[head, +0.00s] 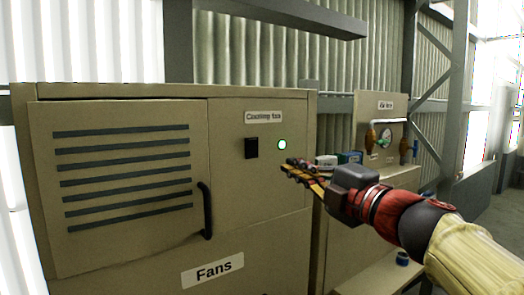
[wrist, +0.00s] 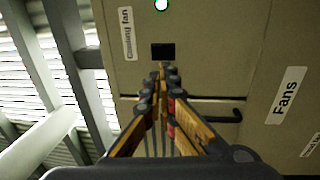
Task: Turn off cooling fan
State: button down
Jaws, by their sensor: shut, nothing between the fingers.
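A beige cabinet (head: 262,190) carries a "Cooling fan" label (head: 263,117). Below the label is a black switch (head: 251,148), and right of it a round light (head: 282,144) glows green-white. The switch also shows in the wrist view (wrist: 163,51), just beyond my fingertips, and the light (wrist: 161,4) is at the top edge there. My gripper (head: 288,168) is shut and empty, with its fingers pointing at the cabinet front, right of and below the switch in the head view. I cannot tell whether the fingertips touch the panel.
A vented door (head: 130,200) with a dark handle (head: 206,210) is left of the switch. A "Fans" label (head: 213,269) is lower down. To the right stands another panel (head: 372,105) with a gauge (head: 386,134) and pipe fittings. A metal beam (head: 290,15) crosses above.

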aim_at(253, 145)
jog(key=p+x, duration=0.2)
jog(key=x, duration=1.2)
jog(key=shift+w+a+r+p, duration=0.15)
jog(key=shift+w+r+p, duration=0.1)
jog(key=shift+r+p, duration=0.1)
jog(key=shift+f, duration=0.15)
jog(key=shift+s, duration=0.1)
